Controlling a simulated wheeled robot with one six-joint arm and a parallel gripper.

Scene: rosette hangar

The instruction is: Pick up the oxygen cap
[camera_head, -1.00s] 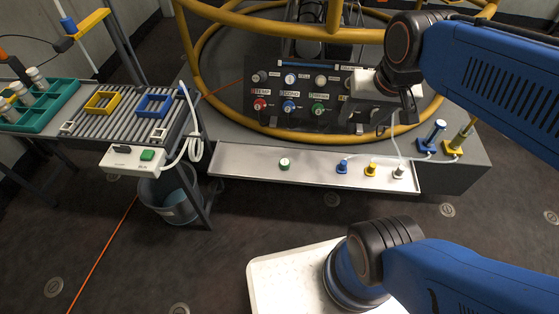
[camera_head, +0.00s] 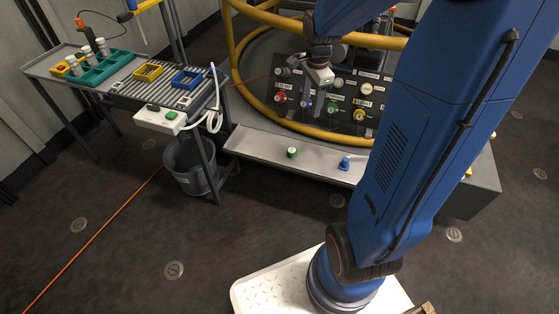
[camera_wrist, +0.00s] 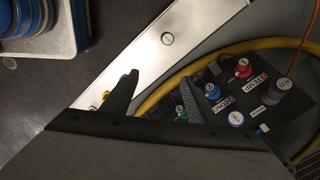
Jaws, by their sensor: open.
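In the wrist view a yellow cap (camera_wrist: 105,95) is further along the tray, beside my left finger. No cap's lettering is readable, so I cannot tell by label which is oxygen. My gripper (camera_head: 314,108) is open and empty, above the front of the dark panel, behind the tray. Its two dark fingers are spread in the wrist view (camera_wrist: 158,90).
The dark panel (camera_wrist: 262,122) carries red, blue and green fittings. A yellow hoop rail (camera_head: 262,107) curves around it. A slatted bench (camera_head: 150,95) with yellow and blue frames stands left, above a grey bucket (camera_head: 195,178). My arm hides the tray's right end.

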